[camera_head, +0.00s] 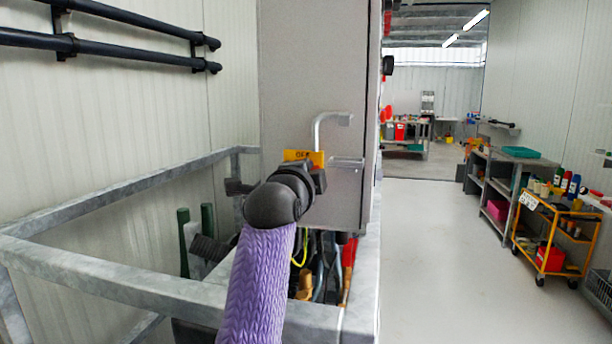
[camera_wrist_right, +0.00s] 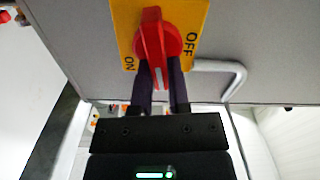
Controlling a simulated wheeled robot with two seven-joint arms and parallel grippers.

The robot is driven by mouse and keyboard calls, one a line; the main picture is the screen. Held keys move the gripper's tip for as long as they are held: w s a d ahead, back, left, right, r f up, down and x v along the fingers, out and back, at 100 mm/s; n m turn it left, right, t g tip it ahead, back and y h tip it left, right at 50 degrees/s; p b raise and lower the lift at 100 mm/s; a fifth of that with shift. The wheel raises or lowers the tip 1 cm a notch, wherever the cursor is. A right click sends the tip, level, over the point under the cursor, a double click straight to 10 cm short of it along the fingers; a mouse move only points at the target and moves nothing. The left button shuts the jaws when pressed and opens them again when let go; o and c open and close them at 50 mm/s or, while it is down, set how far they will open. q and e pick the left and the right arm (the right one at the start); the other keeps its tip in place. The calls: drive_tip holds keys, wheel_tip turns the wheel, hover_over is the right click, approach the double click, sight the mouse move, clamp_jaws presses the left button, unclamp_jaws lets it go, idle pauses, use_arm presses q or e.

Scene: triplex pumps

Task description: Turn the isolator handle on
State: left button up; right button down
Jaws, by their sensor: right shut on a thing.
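The red isolator handle (camera_wrist_right: 152,42) sits on a yellow plate (camera_wrist_right: 197,14) on the grey cabinet. The plate carries an ON label at its left and an OFF label at its right in the right wrist view. The handle's pale-marked end points down in that view, between the labels. My right gripper (camera_wrist_right: 161,82) has its dark fingers closed on either side of this end. In the head view the plate (camera_head: 302,156) shows its OFF label above my right gripper (camera_head: 316,180), which hides the red handle. My left gripper is out of view.
A bent grey cabinet handle (camera_head: 328,120) sticks out just above the plate, also close to the gripper in the wrist view (camera_wrist_right: 232,78). A grey metal frame (camera_head: 110,270) surrounds the cabinet's base. Clear floor (camera_head: 450,250) lies right, with a yellow trolley (camera_head: 555,228) beyond.

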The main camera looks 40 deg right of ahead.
drive_tip(key=shift+f+m, duration=0.2)
drive_tip(key=shift+m, duration=0.8)
drive_tip(key=c, duration=0.6)
unclamp_jaws()
drive_tip(key=v, duration=1)
